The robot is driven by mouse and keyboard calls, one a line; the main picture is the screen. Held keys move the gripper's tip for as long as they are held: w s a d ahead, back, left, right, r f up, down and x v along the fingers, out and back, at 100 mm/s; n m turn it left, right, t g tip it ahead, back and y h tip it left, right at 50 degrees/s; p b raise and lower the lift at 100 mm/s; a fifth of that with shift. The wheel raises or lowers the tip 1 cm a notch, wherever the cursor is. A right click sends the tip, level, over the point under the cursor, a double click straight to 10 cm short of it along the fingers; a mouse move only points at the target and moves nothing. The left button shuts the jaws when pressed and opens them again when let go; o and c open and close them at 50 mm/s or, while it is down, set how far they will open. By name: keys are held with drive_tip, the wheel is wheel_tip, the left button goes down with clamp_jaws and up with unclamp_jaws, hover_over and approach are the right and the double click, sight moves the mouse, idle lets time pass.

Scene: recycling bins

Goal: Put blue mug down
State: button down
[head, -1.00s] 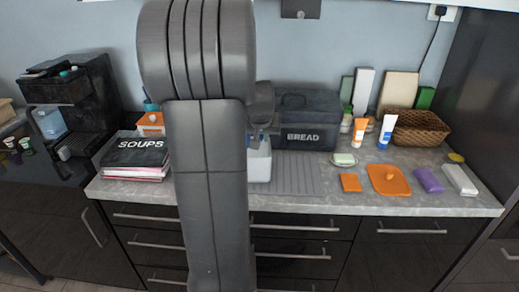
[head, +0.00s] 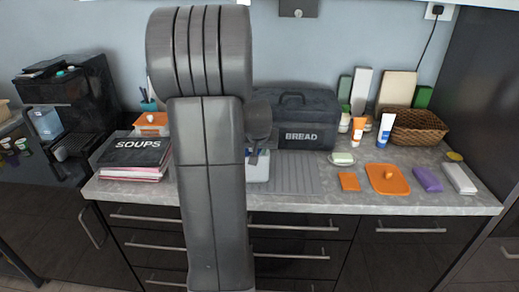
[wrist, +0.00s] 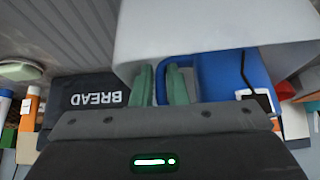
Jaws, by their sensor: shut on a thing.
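The blue mug (wrist: 232,76) shows in the wrist view with a small square tag (wrist: 258,98) on a dark string against it. My gripper (wrist: 160,84) has its green fingers shut on the mug's handle, one finger inside the loop. A large white container (wrist: 210,30) is close by and fills the top of the wrist view. I cannot tell whether the mug touches it. In the head view my arm hides most of the mug, and the white container (head: 258,172) shows just below my gripper.
A black bread box (head: 300,120) stands close behind and to the right. A grey ridged mat (head: 295,175) lies bare beside the container. Stacked books (head: 135,157) lie on the left. An orange board (head: 387,180), a soap dish (head: 342,159) and a basket (head: 418,127) are on the right.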

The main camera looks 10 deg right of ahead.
drive_tip(key=c, duration=1.7)
unclamp_jaws()
drive_tip(key=v, duration=1.3)
drive_tip(key=shift+w+r+p, duration=0.15)
drive_tip(key=shift+w+p, duration=0.2)
drive_tip(key=shift+p, duration=0.05)
